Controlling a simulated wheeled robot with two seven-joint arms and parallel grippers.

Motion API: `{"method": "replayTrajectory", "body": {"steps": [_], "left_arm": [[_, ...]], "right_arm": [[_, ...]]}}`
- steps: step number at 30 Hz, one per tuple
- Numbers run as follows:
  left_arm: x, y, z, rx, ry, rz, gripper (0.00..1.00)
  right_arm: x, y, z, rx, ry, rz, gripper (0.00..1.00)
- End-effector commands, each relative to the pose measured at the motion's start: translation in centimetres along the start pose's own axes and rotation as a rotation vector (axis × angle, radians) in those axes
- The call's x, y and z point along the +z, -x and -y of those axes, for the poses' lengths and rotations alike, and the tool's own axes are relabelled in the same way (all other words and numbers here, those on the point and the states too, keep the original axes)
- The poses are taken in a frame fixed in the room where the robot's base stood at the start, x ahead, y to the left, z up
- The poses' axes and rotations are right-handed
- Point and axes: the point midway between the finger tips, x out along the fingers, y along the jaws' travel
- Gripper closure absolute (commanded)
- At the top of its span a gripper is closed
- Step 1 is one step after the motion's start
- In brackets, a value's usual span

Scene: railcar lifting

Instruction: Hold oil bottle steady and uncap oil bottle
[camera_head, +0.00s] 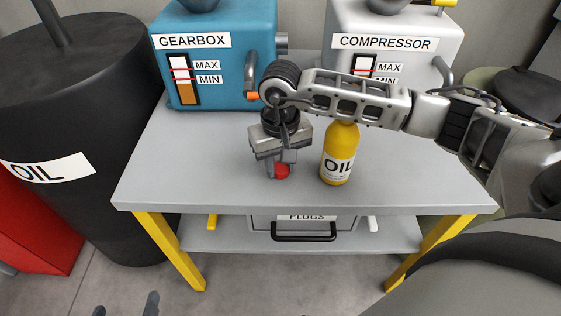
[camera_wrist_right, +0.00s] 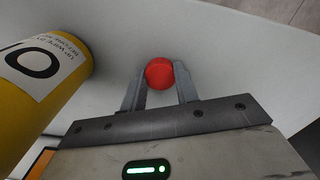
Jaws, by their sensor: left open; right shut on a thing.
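The yellow oil bottle (camera_head: 340,145) stands upright on the grey table, its top hidden behind my right forearm. It also shows at the left of the right wrist view (camera_wrist_right: 45,75), labelled and partly cut off. My right gripper (camera_head: 279,166) is to the left of the bottle, pointing down, shut on a red cap (camera_head: 282,172). In the right wrist view the red cap (camera_wrist_right: 159,73) sits between the two fingertips, apart from the bottle. My left gripper (camera_head: 126,307) shows only its dark fingertips at the bottom left edge, spread open and empty, well away from the bottle.
A blue gearbox (camera_head: 225,75) and a white compressor (camera_head: 400,20) stand at the back of the table (camera_head: 190,175). A black oil drum (camera_head: 75,110) stands left of it. A plugs drawer (camera_head: 300,228) is below. The table's front left is clear.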

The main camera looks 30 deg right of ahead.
Motion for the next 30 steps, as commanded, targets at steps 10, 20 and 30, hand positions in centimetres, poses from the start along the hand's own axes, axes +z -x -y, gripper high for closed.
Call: {"method": "replayTrajectory", "body": {"steps": [10,20,30], "left_arm": [[0.4,-0.1,0.0,0.000,-0.001,0.002,0.21],[0.3,0.3,-0.1,0.001,0.003,0.010,0.21],[0.5,0.3,-0.1,0.000,0.005,0.021,0.21]], "right_arm": [[0.0,-0.3,0.0,0.000,0.000,0.000,0.48],[-0.1,1.3,0.0,-0.003,0.000,-0.004,0.48],[-0.1,8.5,0.0,-0.002,0.001,-0.005,0.48]]}}
